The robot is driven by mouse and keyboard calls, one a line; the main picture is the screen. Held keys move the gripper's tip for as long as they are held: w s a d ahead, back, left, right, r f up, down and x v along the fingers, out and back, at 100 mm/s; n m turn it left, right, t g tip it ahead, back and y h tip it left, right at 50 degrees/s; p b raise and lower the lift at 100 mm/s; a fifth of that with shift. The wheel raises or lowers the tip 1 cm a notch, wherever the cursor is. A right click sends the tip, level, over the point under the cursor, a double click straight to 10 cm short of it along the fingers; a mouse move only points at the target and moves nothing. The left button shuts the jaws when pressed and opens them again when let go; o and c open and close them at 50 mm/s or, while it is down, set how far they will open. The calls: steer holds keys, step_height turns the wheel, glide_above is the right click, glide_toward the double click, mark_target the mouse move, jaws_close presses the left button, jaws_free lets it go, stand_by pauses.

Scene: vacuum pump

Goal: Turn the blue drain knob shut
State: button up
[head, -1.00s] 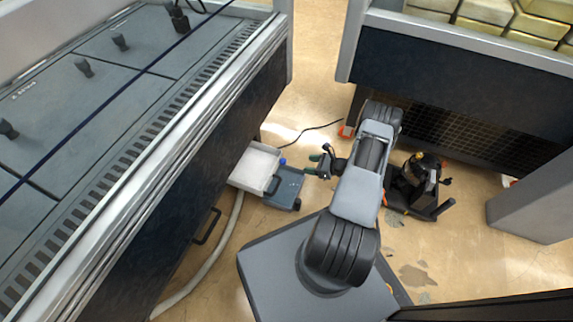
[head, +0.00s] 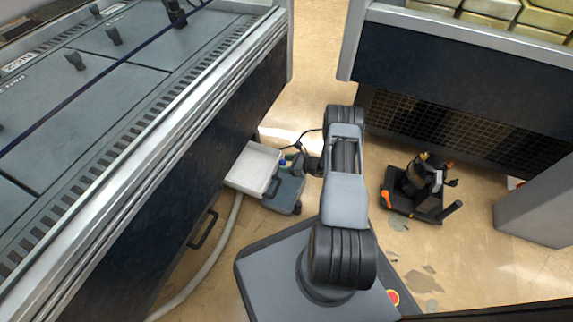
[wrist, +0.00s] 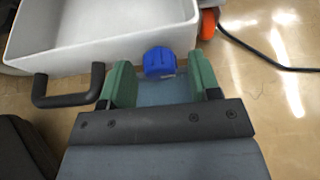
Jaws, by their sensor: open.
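The blue drain knob (wrist: 160,62) shows in the wrist view, just beyond the fingertips and between the lines of the two green fingers. It is a small blue spot in the head view (head: 283,163), beside the white tray. My gripper (wrist: 161,82) is open, with one green finger to the left of the knob and one to the right. I see a gap on the left side; the right finger is close to the knob, and I cannot tell if it touches. The grey-blue pump unit (head: 284,194) carrying the knob is partly hidden under my gripper in the wrist view.
A white tray (head: 240,170) stands left of the knob, under the bench edge; a black handle (wrist: 68,98) lies near my left finger. A black cable (wrist: 262,54) runs over the floor. A black and orange cart (head: 415,190) stands to the right, with open floor around it.

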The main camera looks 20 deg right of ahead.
steer(key=c, duration=0.9)
steer(key=shift+c, duration=0.2)
steer(key=shift+w+d+f+m+g+y, duration=0.1)
steer(key=shift+m+g+y, duration=0.25)
steer(key=shift+m+y, duration=1.4)
steer(key=shift+s+f+m+g+y, duration=0.1)
steer(key=shift+m+g+y, duration=0.45)
steer(key=shift+m, duration=2.15)
steer(key=shift+w+d+f+m+g+y, duration=0.1)
steer(key=shift+m+g+y, duration=0.1)
steer(key=shift+m+y, duration=1.6)
steer(key=shift+m+h, duration=0.5)
steer(key=shift+m, duration=0.15)
